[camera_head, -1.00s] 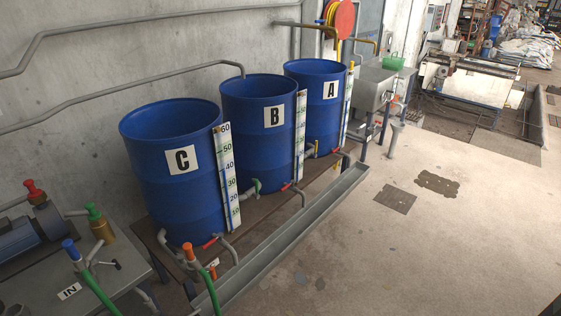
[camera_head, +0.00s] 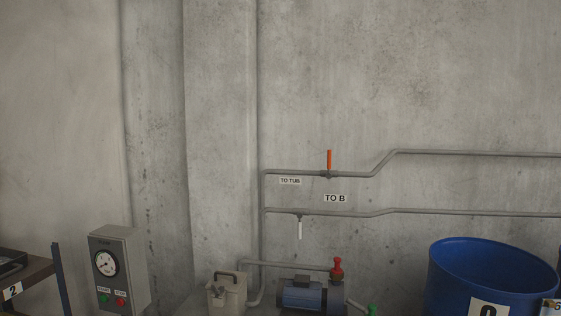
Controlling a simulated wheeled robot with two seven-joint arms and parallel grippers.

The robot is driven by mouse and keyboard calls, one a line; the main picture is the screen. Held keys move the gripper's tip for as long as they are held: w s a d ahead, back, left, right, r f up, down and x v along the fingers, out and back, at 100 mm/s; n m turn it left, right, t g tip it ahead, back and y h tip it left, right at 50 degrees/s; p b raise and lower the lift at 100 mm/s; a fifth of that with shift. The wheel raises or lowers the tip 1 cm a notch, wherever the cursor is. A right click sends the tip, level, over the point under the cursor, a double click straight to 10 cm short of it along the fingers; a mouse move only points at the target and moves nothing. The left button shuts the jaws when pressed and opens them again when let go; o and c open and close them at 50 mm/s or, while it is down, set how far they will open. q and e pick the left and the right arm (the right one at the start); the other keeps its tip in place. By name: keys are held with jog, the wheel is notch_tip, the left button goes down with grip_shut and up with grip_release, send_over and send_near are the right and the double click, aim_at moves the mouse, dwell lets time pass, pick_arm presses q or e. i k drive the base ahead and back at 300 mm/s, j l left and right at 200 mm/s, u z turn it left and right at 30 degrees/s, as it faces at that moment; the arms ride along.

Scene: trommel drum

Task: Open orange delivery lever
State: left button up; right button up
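An orange lever (camera_head: 329,160) stands upright on the upper grey wall pipe (camera_head: 350,174), at right angles to the pipe's run. A sign "TO TUB" (camera_head: 290,181) hangs just below this pipe to the left of the lever. A white lever (camera_head: 300,229) hangs down from the lower pipe (camera_head: 420,212), with a sign "TO B" (camera_head: 335,198) between the two pipes. Neither of my grippers is in view.
A blue drum (camera_head: 480,268) stands at the lower right. Below the pipes are a blue motor (camera_head: 302,294), a red-topped valve (camera_head: 337,270) and a beige box with a handle (camera_head: 227,293). A grey gauge box (camera_head: 120,268) and a shelf edge (camera_head: 32,272) are at the left.

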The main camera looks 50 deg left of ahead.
aim_at(329, 159)
jog(key=i+j+u, duration=0.2)
jog(key=u, duration=0.2)
jog(key=i+j+u, duration=0.1)
jog(key=u, duration=0.3)
jog(key=i+u, duration=0.4)
jog(key=i, duration=0.15)
